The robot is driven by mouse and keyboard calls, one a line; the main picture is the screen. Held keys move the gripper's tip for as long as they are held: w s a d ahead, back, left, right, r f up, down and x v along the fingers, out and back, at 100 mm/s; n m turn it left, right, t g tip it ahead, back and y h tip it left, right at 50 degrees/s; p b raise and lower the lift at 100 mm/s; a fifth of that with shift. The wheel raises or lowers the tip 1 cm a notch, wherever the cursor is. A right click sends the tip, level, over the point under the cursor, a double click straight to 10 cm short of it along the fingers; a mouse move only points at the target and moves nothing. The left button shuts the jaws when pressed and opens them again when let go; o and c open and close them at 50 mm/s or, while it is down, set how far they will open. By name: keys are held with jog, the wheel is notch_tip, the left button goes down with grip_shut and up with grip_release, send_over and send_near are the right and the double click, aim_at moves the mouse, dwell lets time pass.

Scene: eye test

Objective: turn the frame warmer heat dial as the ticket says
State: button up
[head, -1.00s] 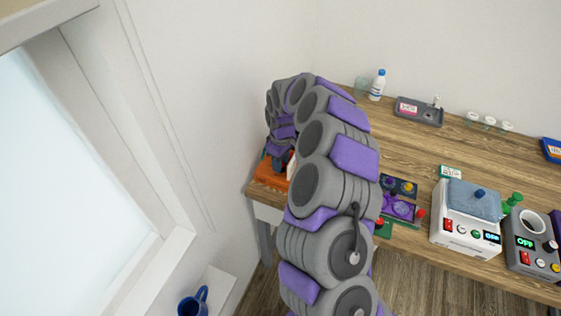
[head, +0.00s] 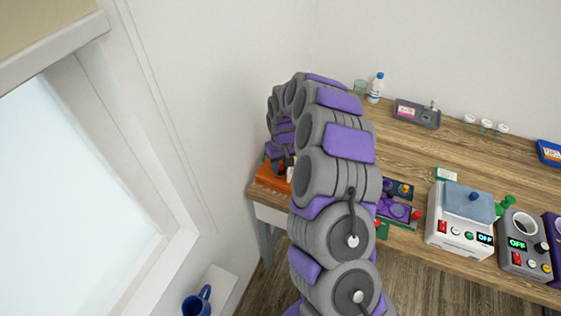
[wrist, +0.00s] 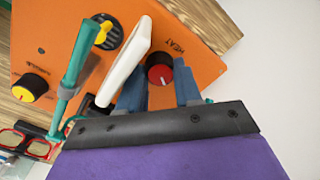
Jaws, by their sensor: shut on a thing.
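The frame warmer (wrist: 208,72) is an orange box, seen close in the wrist view. In the head view the frame warmer (head: 270,178) sits at the table's left end, partly hidden by my arm. The heat dial (wrist: 160,72) is black with a red face and lies beside the word HEAT. My gripper (wrist: 160,84) is shut on the heat dial, one blue-grey finger on each side. In the head view my gripper (head: 285,160) is small and mostly hidden behind my arm. I cannot pick out a readable ticket.
A white flat piece (wrist: 124,62) stands close left of the fingers. A teal rod (wrist: 76,66), a yellow knob (wrist: 103,34) and a yellow-faced dial (wrist: 31,87) are further left. Red-and-black frames (wrist: 32,143) lie lower left. A white device (head: 458,225) stands on the table's right.

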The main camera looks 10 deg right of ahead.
aim_at(282, 167)
jog(key=m+p, duration=0.1)
jog(key=m, duration=0.3)
jog(key=shift+r+p, duration=0.1)
jog(key=shift+p, duration=0.25)
jog(key=shift+m+p, duration=0.35)
jog(key=shift+m, duration=0.55)
jog(key=o, duration=1)
jog(key=shift+o, duration=0.2)
notch_tip(282, 167, up, 17)
jog(key=p, duration=0.1)
jog(key=shift+d, duration=0.2)
